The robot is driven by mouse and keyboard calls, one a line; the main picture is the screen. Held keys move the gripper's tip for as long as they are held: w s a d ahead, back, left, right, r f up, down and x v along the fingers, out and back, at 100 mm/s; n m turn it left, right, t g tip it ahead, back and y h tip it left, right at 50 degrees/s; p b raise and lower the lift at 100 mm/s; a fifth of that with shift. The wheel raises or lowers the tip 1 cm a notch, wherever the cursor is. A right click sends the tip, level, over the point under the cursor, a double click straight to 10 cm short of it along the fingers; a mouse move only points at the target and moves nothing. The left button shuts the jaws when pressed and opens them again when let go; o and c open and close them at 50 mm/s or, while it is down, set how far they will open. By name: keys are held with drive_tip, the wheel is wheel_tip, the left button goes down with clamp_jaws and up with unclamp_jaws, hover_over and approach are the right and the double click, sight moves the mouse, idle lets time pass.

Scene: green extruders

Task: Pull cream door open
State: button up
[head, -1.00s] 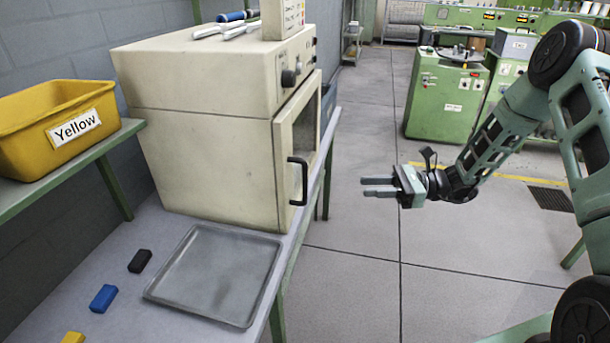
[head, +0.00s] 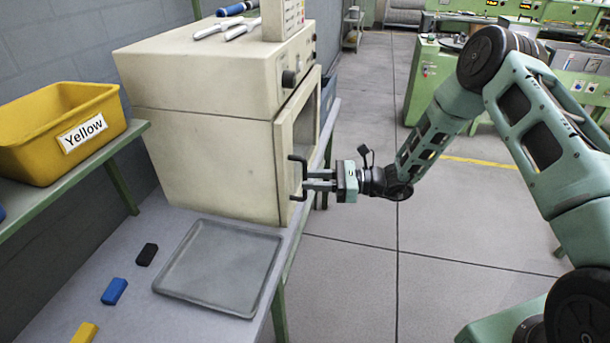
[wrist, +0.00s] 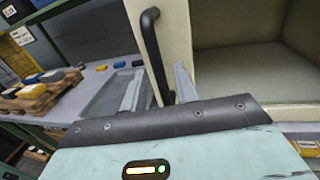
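The cream door (head: 284,150) is on the right-facing front of a cream oven-like cabinet (head: 205,155). It looks flush with the cabinet front in the head view. Its black bar handle (head: 297,158) also shows in the wrist view (wrist: 151,45), upright and slightly tilted. My gripper (head: 308,180) is at the handle, with its fingers pointing left toward the door. In the wrist view the fingers (wrist: 160,92) are apart, with the handle's lower part between them. The handle looks nearer the right finger; contact is unclear.
A grey tray (head: 220,268) lies on the bench before the cabinet, beside black, blue and yellow blocks (head: 115,291). A yellow bin (head: 60,130) sits on the left shelf. Open floor (head: 350,260) lies right of the bench; green machines stand behind.

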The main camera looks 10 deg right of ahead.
drive_tip(key=shift+x, duration=1.1)
clamp_jaws()
